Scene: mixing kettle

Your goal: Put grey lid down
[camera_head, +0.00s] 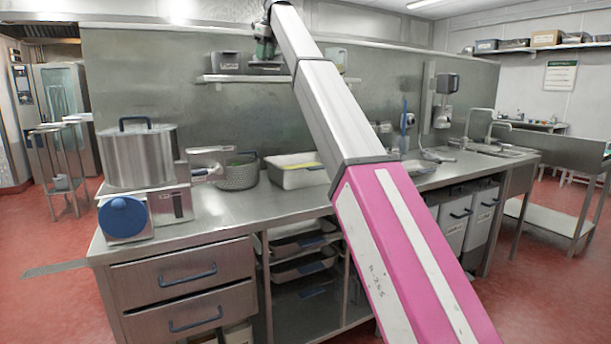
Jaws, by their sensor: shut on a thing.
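A grey metal lid (136,130) with a dark, upright loop handle sits on top of the large steel kettle (138,160) at the left end of the counter. No gripper shows at this lid. My arm crosses the view from the lower right to the top centre. A small dark green part (263,42) hangs at its far end, in front of the back wall, and looks like my wrist and gripper. Its fingers are too small to make out, and I cannot see what is between them. It is well to the right of the kettle and above it.
The kettle's base has a round blue knob (125,217). A grey basket (238,172) and a pale tray (296,170) stand behind on the steel counter (245,207). A wall shelf (225,79) holds grey boxes. The counter's front is clear.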

